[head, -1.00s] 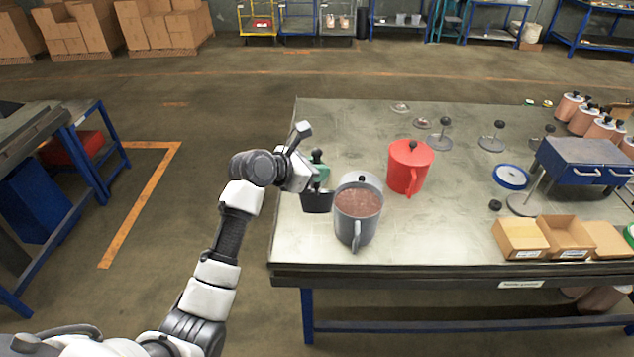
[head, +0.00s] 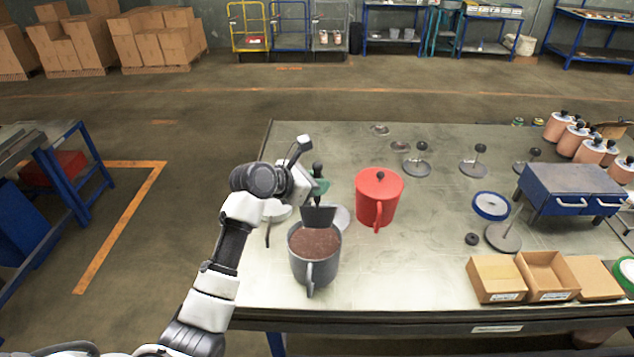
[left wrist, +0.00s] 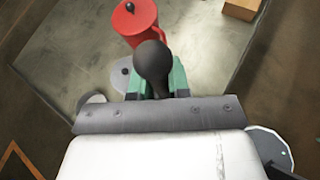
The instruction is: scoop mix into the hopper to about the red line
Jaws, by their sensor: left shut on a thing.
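A grey pot (head: 314,270) with a handle stands near the table's front left and holds brown mix (head: 314,243). My left gripper (head: 320,187) is shut on a dark scoop (head: 318,217) by its black handle; the round handle top (left wrist: 152,60) shows in the left wrist view. The scoop hangs over the far side of the pot's mouth; I cannot tell whether it touches the mix or holds any. A pale round thing (head: 278,212) beside the gripper is mostly hidden; I cannot tell whether it is the hopper. I see no red line. My right gripper is not in view.
A red lidded pot (head: 378,200) stands right of the gripper, and also shows in the left wrist view (left wrist: 136,20). Open cardboard boxes (head: 497,279), a blue drawer unit (head: 570,190) and copper-coloured canisters (head: 590,152) fill the table's right side.

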